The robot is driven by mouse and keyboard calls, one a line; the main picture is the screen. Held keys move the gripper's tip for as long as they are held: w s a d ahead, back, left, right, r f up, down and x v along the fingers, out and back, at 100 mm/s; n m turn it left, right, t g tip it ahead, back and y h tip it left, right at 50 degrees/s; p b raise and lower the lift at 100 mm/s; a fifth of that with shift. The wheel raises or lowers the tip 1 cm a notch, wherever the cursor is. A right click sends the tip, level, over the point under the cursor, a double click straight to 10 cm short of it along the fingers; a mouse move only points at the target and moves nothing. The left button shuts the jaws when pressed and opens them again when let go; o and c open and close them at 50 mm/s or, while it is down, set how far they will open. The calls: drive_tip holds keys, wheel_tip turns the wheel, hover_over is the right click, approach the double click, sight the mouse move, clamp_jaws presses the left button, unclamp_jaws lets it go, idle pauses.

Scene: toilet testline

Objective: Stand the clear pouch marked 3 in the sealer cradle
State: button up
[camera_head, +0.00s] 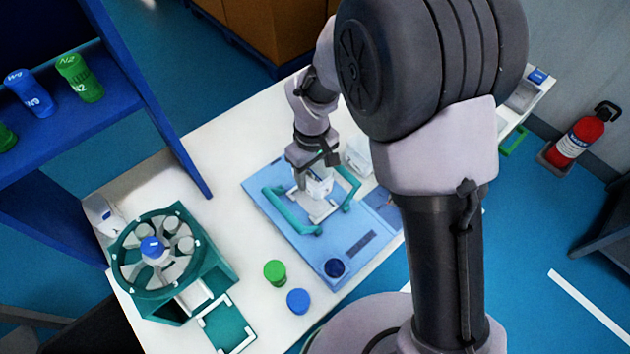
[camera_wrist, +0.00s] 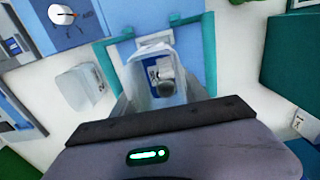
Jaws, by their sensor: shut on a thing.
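My gripper (camera_head: 312,180) is shut on a clear pouch (camera_head: 321,187) above the blue sealer. In the wrist view, the pouch (camera_wrist: 158,92) hangs upright between the fingers, with a blue-and-white label and a grey item inside. I cannot read its number. The sealer (camera_head: 362,262) is a flat blue base with two teal side bars (camera_head: 293,216). The pale cradle (camera_head: 318,212) lies between the bars, right under the pouch. In the wrist view, part of the cradle (camera_wrist: 156,38) shows behind the pouch's top edge. I cannot tell whether the pouch's bottom touches the cradle.
Another clear pouch (camera_wrist: 82,86) lies on the white table beside the sealer. A teal rotary machine (camera_head: 160,250) stands at the left. A blue shelf (camera_head: 80,110) rises at the left.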

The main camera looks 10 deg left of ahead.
drive_tip(key=shift+w+a, duration=0.1)
drive_tip(key=shift+w, duration=0.1)
wheel_tip(320, 180, down, 10)
drive_tip(key=b, duration=0.3)
drive_tip(key=shift+b, duration=0.3)
drive_tip(key=shift+s, duration=0.1)
drive_tip(key=o, duration=1.5)
drive_tip(key=shift+f, duration=0.1)
drive_tip(key=shift+c, duration=0.2)
